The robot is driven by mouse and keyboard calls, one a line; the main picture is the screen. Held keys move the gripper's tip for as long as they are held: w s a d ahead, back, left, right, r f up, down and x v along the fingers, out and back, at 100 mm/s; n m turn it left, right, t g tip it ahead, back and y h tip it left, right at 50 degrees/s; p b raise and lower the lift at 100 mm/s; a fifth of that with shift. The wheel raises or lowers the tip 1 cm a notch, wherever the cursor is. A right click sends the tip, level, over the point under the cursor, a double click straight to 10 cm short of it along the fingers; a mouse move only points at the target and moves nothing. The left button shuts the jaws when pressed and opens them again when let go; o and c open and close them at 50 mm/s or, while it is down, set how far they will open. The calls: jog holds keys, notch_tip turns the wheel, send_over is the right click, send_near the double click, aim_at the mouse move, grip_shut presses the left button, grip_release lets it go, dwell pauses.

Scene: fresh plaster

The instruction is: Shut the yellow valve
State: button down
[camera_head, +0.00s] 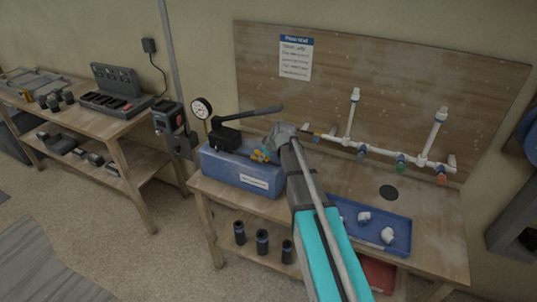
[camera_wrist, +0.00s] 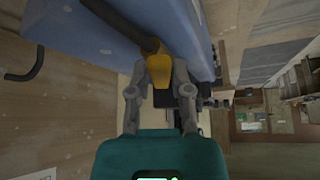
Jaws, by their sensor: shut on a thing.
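A yellow valve piece (camera_wrist: 182,74) shows at my fingertips in the wrist view, at the end of a dark hose or handle beside the blue tank. My gripper (camera_wrist: 168,72) is shut on it, and the fingers hide part of it. In the head view, a small yellow part (camera_head: 257,156) shows beside my gripper (camera_head: 272,148) at the blue pump tank (camera_head: 238,176). The exact turn of the valve is hard to tell.
A pressure gauge (camera_head: 201,108) and black pump lever (camera_head: 249,114) stand above the tank. A white pipe with coloured valves (camera_head: 400,164) and a yellowish fitting (camera_head: 316,138) runs along the backboard. A blue tray (camera_head: 398,247) of white fittings lies right of my arm.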

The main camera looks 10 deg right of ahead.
jog(key=shift+s+a+m+t+h, duration=0.2)
jog(key=shift+a+m+h, duration=0.15)
jog(key=shift+m, duration=0.45)
jog(key=shift+s+a+m+t+h, duration=0.1)
jog(key=shift+a+m+t+h, duration=0.2)
jog(key=shift+m, duration=0.5)
jog(key=shift+a+h, duration=0.15)
jog(key=shift+h, duration=0.1)
jog(key=shift+a+m, duration=0.2)
jog(key=shift+m, duration=0.4)
jog(key=shift+w+a+m+g+h, duration=0.1)
jog(key=shift+a+m+h, duration=0.45)
jog(key=shift+m, duration=0.6)
jog(key=shift+w+a+m+g+h, duration=0.1)
jog(key=shift+a+m+h, duration=0.25)
jog(key=shift+m+h, duration=0.6)
jog(key=shift+w+a+m+g+h, duration=0.1)
jog(key=shift+a+m+h, duration=0.4)
jog(key=shift+m, duration=0.8)
jog(key=shift+w+a+m+g+h, duration=0.1)
jog(key=shift+a+m+g+h, duration=0.15)
jog(key=shift+m, duration=0.3)
jog(key=shift+w+a+m+g+h, duration=0.15)
jog(key=shift+m+h, duration=0.1)
jog(key=shift+m, duration=0.3)
jog(key=shift+s, duration=0.1)
